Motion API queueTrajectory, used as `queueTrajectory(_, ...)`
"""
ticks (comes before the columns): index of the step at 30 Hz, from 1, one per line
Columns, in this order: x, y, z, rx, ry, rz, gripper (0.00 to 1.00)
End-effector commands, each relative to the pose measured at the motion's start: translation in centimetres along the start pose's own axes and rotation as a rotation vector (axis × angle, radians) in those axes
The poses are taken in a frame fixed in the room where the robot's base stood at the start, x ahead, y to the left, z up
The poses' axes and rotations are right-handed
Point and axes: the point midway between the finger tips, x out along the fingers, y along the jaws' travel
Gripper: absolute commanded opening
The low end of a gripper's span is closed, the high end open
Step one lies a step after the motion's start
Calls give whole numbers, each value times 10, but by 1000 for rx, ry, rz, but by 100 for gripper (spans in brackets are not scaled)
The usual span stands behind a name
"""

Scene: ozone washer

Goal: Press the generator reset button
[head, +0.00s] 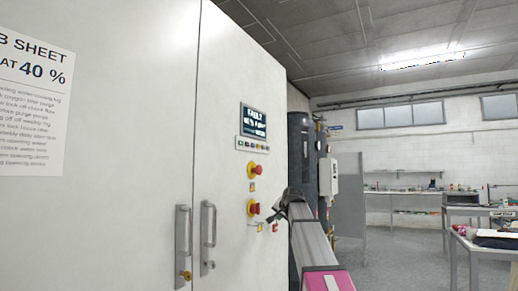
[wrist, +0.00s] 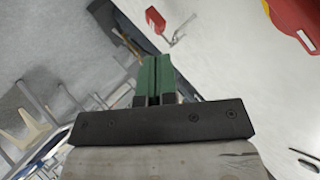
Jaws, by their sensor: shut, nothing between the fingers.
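The cabinet (head: 225,110) has a control panel on its right part. A dark screen (head: 253,122) shows text that looks like a fault message, and a row of small buttons (head: 253,145) sits under it. I cannot tell which one is the generator reset button. My gripper (head: 276,214) is close to the panel near the lower red button. In the wrist view my green fingers (wrist: 155,60) are together and empty, beside the white panel face; contact cannot be told.
A red part (wrist: 296,20) and a smaller red item (wrist: 155,19) show on the panel in the wrist view. Door handles (head: 208,238) stick out left of the panel. A dark tank (head: 300,150) stands behind my arm. Workbenches (head: 480,213) are at right; the floor between is open.

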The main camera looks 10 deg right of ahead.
Motion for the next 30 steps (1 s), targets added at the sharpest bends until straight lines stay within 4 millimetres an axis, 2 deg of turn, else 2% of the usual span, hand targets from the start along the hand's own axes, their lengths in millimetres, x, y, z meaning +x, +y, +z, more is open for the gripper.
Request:
queueTrajectory(1, -10, -15, -18, 13, 20, -19, 0)
queueTrajectory(6, -49, -55, -63, 62, 78, -82, 0)
queueTrajectory(12, -101, -102, -114, 117, 144, -159, 0)
queueTrajectory(18, -155, -144, -156, 167, 197, -234, 0)
queueTrajectory(24, -192, -169, -179, 198, 228, -283, 0)
queueTrajectory(30, -204, -177, -186, 209, 237, -299, 0)
